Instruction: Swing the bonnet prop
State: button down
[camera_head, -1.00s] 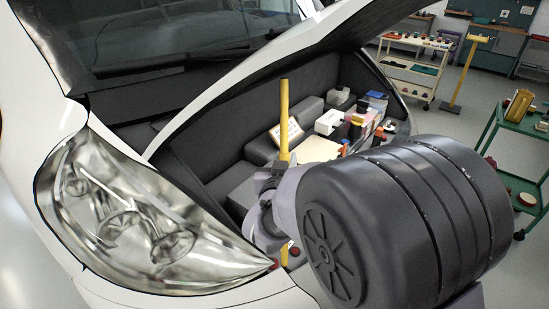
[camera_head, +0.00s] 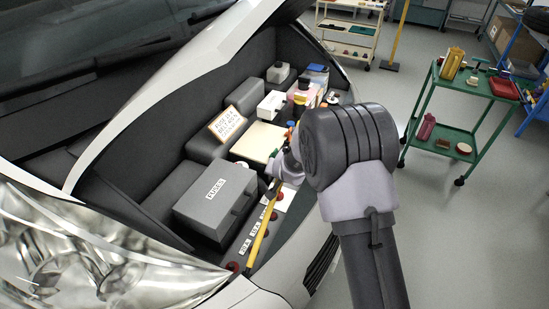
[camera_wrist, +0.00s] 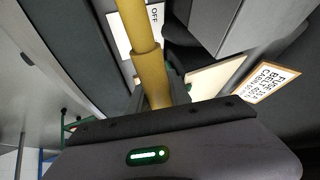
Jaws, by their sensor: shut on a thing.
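The bonnet prop is a yellow rod (camera_head: 260,232) in the engine bay. In the head view it slants from the front rail up to my gripper (camera_head: 277,186). Its lower end is by a red round piece on the rail. My gripper is shut on the prop; my own wrist and arm hide the fingers and the prop's upper part. In the wrist view the yellow rod (camera_wrist: 139,35) runs down from the top edge to behind my gripper's dark body.
A grey fuse box (camera_head: 215,196), a framed notice (camera_head: 227,124) and several bottles (camera_head: 303,95) fill the bay. The headlight (camera_head: 85,255) is at lower left. A green trolley (camera_head: 468,135) stands right. Grey floor between is free.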

jog(key=shift+m+g, duration=0.5)
jog(key=shift+g, duration=0.4)
jog(key=shift+w+d+f+p, duration=0.15)
jog(key=shift+d+f, duration=0.15)
jog(key=shift+f, duration=0.7)
jog(key=shift+w+d+f+p, duration=0.1)
jog(key=shift+d+f+p, duration=0.2)
jog(key=shift+f, duration=0.65)
jog(key=shift+w+d+f+p, duration=0.15)
jog(key=shift+d+f, duration=0.2)
jog(key=shift+f, duration=0.65)
jog(key=c, duration=1.2)
grip_release()
